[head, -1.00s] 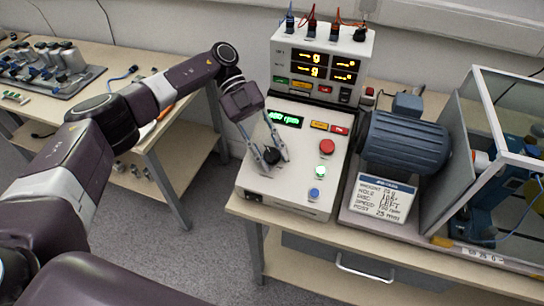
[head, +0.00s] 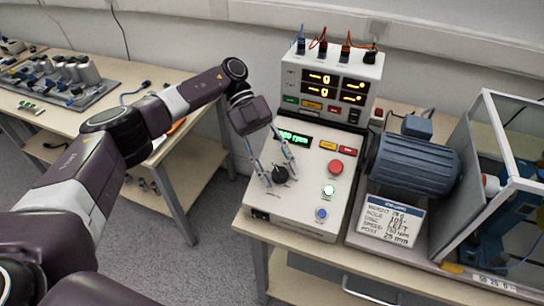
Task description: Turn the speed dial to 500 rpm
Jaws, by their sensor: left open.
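The speed dial is a black knob (head: 281,174) on the sloped top of the white control box (head: 300,212). A green digital display (head: 295,137) sits above the knob; its digits are partly readable as an rpm value, but I cannot read them surely. My left gripper (head: 279,177) comes down from above with its fingers apart, one on each side of the knob. I cannot tell whether the fingers touch it. My right gripper is not in view.
Red (head: 336,167), green (head: 328,191) and blue (head: 321,214) buttons lie right of the knob. A meter unit with cables (head: 331,80) stands behind. A blue motor (head: 417,163), a label card (head: 392,220) and a clear guard (head: 505,140) stand at right.

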